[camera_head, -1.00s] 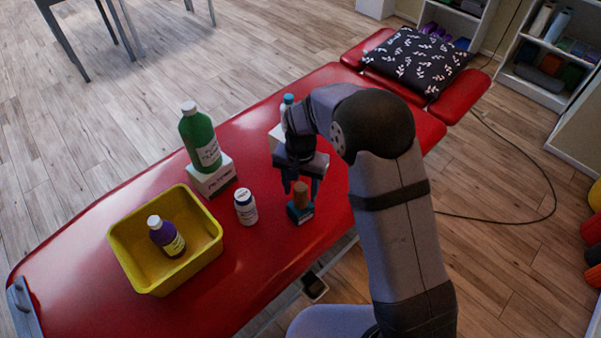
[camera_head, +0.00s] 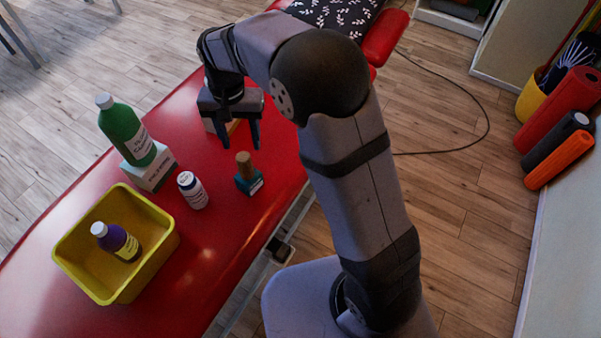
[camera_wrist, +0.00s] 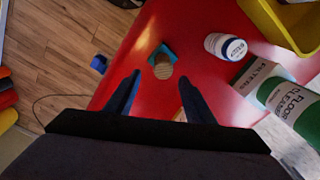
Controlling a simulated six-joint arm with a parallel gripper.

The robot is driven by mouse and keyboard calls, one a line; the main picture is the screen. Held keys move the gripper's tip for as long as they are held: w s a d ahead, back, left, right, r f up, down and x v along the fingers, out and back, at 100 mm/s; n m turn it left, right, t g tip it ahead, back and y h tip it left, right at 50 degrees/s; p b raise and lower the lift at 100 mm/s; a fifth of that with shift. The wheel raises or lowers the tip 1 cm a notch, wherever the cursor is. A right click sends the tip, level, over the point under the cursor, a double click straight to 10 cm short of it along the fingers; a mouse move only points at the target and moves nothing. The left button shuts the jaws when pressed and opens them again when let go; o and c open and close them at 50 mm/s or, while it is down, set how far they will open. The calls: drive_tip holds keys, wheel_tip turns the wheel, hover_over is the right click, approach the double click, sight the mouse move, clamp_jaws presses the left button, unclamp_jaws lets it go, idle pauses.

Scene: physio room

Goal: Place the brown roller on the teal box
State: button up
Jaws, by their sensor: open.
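The brown roller (camera_head: 246,165) stands upright on the teal box (camera_head: 249,182), on the red couch near its front edge. In the wrist view the roller (camera_wrist: 163,68) is seen from above, with the teal box (camera_wrist: 163,50) under it. My gripper (camera_head: 238,138) is open and empty. It is apart from the roller, up and behind it in the head view. In the wrist view the roller lies beyond the fingertips, between their lines.
A white bottle (camera_head: 192,190) stands left of the teal box. A green bottle (camera_head: 125,130) is on a white carton (camera_head: 149,168). A yellow bin (camera_head: 165,250) holds a purple bottle (camera_head: 116,242). The red couch (camera_head: 215,240) is bare in front.

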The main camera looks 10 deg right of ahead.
drive_tip(key=s+d+f+n, duration=0.2)
drive_tip(key=s+d+n, duration=0.1)
drive_tip(key=s+d, duration=1.2)
drive_tip(key=s, duration=0.4)
drive_tip(key=shift+s+d+f, duration=0.3)
drive_tip(key=shift+s+f, duration=0.1)
drive_tip(key=shift+r+p, duration=0.9)
